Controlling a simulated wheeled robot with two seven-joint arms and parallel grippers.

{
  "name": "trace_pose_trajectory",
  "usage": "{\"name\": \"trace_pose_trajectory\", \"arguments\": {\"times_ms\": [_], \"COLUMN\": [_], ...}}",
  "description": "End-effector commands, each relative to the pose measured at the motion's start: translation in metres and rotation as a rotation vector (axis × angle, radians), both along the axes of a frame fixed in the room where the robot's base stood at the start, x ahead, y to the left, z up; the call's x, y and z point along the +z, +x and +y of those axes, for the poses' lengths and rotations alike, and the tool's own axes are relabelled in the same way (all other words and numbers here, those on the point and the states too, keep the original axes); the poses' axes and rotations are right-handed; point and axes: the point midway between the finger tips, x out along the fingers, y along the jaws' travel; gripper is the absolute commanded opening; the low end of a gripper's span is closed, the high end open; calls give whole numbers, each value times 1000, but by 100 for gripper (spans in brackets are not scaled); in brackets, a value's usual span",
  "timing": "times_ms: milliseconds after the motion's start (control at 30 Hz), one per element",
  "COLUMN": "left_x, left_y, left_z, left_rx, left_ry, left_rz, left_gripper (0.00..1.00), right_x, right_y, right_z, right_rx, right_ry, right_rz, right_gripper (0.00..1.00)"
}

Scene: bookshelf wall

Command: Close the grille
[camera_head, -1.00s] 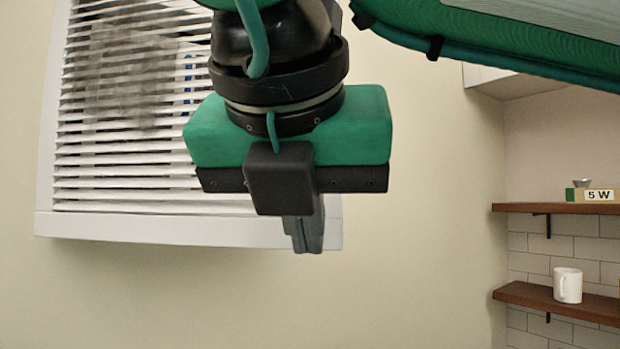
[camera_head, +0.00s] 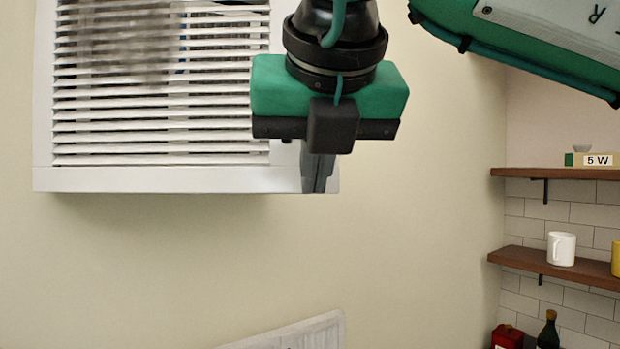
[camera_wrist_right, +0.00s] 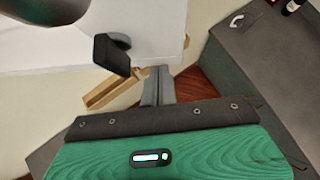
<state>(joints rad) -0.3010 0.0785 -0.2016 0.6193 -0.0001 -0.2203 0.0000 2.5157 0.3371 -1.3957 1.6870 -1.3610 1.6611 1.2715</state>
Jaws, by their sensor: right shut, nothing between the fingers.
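The grille (camera_head: 160,125) is a white frame with horizontal slats, high on the wall at the upper left of the head view. Dark gaps and a greyish smudged area show between its upper slats. I cannot tell how far its slats stand open. My right gripper (camera_head: 318,175) is in front of the frame's lower right corner, shut and empty, fingers pointing down. It hides part of the frame's right side. I cannot tell whether it touches the frame. In the right wrist view the grey fingers (camera_wrist_right: 158,85) are together beside a white surface. My left gripper is not in view.
Wooden shelves (camera_head: 555,255) on the right hold a white mug (camera_head: 562,248) and a box marked 5 W (camera_head: 592,160). A white panel (camera_head: 310,332) shows at the bottom. The wall below the grille is bare.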

Motion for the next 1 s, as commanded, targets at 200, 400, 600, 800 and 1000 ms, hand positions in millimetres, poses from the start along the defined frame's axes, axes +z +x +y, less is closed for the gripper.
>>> {"name": "trace_pose_trajectory", "arguments": {"times_ms": [200, 400, 600, 800, 1000], "left_x": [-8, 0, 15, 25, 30], "left_y": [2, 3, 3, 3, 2], "left_z": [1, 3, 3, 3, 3], "left_rx": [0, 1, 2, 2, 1], "left_ry": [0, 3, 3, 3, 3], "left_rz": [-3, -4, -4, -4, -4], "left_gripper": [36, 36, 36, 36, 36], "right_x": [-3, 0, 2, 2, 1], "right_y": [52, 104, 145, 170, 181], "right_z": [2, 14, 29, 42, 49], "right_rx": [44, 214, 350, 441, 484], "right_ry": [2, 1, 0, -1, -2], "right_rz": [6, 5, 3, 0, -3], "right_gripper": [0, 0, 0, 0, 0]}}
